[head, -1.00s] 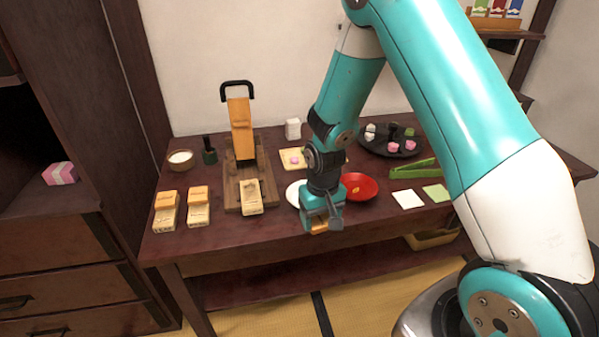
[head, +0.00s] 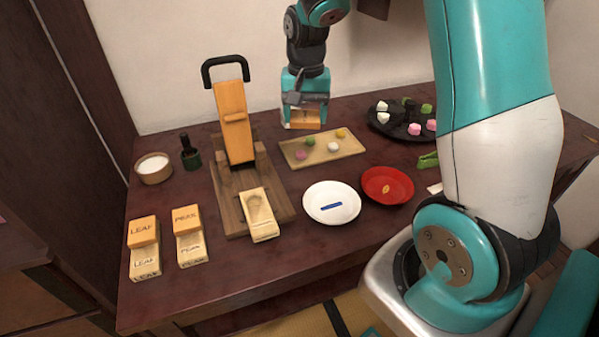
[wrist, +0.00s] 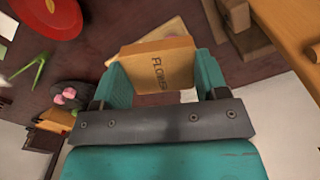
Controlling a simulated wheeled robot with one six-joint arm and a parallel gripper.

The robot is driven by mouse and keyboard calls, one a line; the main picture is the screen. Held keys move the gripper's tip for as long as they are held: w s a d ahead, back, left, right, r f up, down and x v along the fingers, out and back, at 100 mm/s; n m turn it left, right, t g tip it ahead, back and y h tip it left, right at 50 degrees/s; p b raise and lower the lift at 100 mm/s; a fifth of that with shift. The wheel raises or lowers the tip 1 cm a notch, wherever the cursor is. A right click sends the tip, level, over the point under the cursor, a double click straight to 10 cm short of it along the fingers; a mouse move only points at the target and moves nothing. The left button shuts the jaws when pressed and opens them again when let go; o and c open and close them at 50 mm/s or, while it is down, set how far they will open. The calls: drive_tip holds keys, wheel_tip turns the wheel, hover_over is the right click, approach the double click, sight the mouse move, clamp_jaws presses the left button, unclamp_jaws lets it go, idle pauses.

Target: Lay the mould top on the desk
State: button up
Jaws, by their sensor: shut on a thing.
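The mould top, a light wooden block marked FLOWER (wrist: 158,65), is held between the two teal fingers of my gripper (wrist: 165,85). In the head view my gripper (head: 304,98) is at the back of the dark red desk (head: 345,110), behind the sweets board. The mould top (head: 303,118) shows below the fingers there. I cannot tell whether its underside touches the desk. A pale mould base (head: 259,212) with a hollow lies at the front of the wooden press (head: 236,150).
The sweets board (head: 345,148) is just in front of my gripper. A white plate (head: 345,208) and a red plate (head: 378,180) stand nearer. A black tray (head: 383,130) is at right.

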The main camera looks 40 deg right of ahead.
sight(305, 180)
wheel_tip(305, 180, down, 17)
drive_tip(key=shift+r+b, duration=0.1)
drive_tip(key=shift+b, duration=0.65)
drive_tip(key=shift+f, duration=0.2)
drive_tip(key=o, duration=0.9)
drive_tip(key=shift+d, duration=0.1)
